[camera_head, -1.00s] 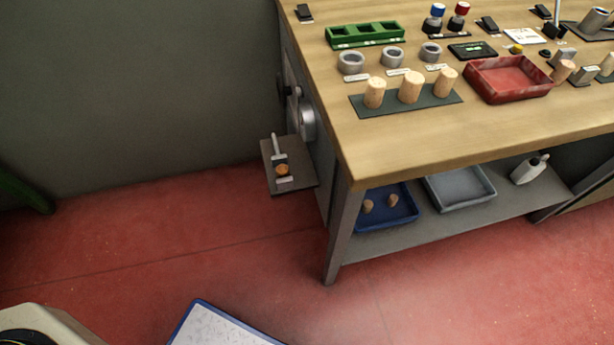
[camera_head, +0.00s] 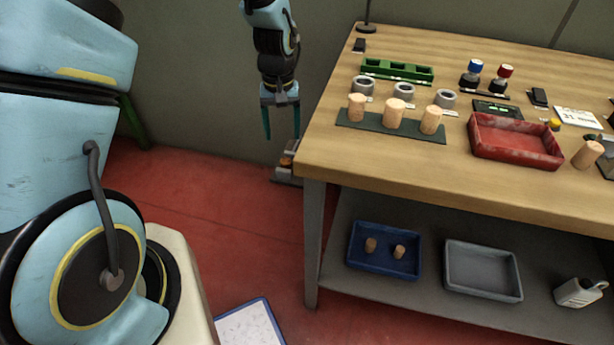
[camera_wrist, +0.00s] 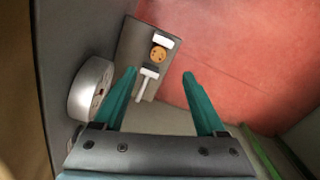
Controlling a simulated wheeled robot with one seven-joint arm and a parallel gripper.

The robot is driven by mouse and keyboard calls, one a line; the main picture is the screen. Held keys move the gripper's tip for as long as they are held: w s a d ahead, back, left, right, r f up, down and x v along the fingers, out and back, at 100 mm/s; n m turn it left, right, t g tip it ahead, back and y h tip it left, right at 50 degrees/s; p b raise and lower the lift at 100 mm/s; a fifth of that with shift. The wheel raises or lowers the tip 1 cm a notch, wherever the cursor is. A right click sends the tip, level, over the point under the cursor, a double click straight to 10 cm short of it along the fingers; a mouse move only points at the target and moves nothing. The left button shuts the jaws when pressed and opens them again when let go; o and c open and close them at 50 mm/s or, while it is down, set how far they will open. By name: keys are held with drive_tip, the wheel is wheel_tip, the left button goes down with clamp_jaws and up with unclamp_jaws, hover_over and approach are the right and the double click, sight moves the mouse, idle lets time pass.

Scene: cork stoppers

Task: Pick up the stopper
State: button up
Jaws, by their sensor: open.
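My gripper (camera_head: 281,132) points down beside the bench's left end, with its two teal fingers apart and nothing between them. A small side shelf (camera_head: 284,179) lies below it. In the wrist view, a round brown cork stopper (camera_wrist: 158,54) sits on that grey shelf (camera_wrist: 131,46), between a white label and a T-shaped metal piece (camera_wrist: 147,82). The stopper shows just beyond the open fingertips (camera_wrist: 160,74), apart from them. Three pale stoppers (camera_head: 394,114) stand on a dark green mat (camera_head: 345,118). Two small stoppers (camera_head: 385,247) are in the blue tray (camera_head: 385,267).
A round metal fitting (camera_wrist: 91,90) on the bench side is close to the left finger. The bench (camera_head: 440,175) holds a red tray (camera_head: 515,155), metal rings (camera_head: 404,91) and a green block (camera_head: 397,71). Another stopper (camera_head: 587,154) stands at right. Red floor is open left.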

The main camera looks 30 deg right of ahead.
sight(286, 160)
wheel_tip(286, 160, down, 11)
drive_tip(key=shift+d+r+p, duration=0.15)
drive_tip(key=shift+p, duration=0.8)
clamp_jaws()
